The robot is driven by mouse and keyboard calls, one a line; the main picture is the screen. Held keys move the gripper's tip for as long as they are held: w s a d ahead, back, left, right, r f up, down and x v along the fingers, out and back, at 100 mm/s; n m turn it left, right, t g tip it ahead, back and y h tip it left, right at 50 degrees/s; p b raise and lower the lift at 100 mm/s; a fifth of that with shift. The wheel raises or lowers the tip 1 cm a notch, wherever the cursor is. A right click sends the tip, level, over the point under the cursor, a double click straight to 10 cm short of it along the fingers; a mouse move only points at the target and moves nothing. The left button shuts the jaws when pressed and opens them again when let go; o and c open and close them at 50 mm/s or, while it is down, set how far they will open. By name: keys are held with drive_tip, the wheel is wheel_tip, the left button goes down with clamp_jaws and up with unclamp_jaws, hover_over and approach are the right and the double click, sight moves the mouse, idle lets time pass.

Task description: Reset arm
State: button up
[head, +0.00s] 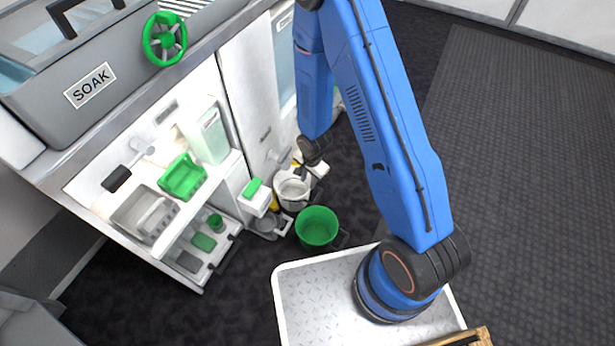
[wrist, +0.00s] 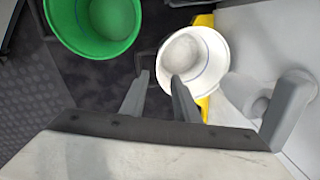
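My blue arm (head: 390,130) rises from its base, bends above the picture and comes down in front of the white cabinet. In the wrist view my gripper (wrist: 160,78) points down with its two grey fingers apart and nothing between them. The fingertips overlap the near-left rim of a white bucket (wrist: 217,72) in the picture; whether they touch it I cannot tell. The white bucket also shows in the head view (head: 292,194), below the end of the arm. In the head view the fingers are too small to make out clearly.
A green bucket (head: 318,228) stands on the dark floor beside the white bucket; the wrist view shows it too (wrist: 68,38). The cabinet (head: 250,90) has open shelves with a green basket (head: 182,178). A grey SOAK basin (head: 85,95) sits on top. Floor at right is clear.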

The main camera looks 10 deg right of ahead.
drive_tip(key=d+r+n+t, duration=0.1)
drive_tip(key=d+r+n, duration=0.25)
drive_tip(key=r, duration=1.25)
drive_tip(key=d+r+n+t, duration=0.15)
drive_tip(key=d+r, duration=0.35)
drive_tip(key=r, duration=1)
drive_tip(key=s+d+r+n, duration=0.2)
drive_tip(key=s+r+n, duration=0.1)
drive_tip(key=s+r, duration=0.7)
drive_tip(key=s+d+r+n+t, duration=0.1)
drive_tip(key=s+d+r+n, duration=0.2)
drive_tip(key=s+r, duration=0.7)
drive_tip(key=s, duration=0.3)
drive_tip(key=shift+s+d+r+h, duration=0.3)
drive_tip(key=shift+s, duration=0.05)
drive_tip(key=shift+t, duration=0.25)
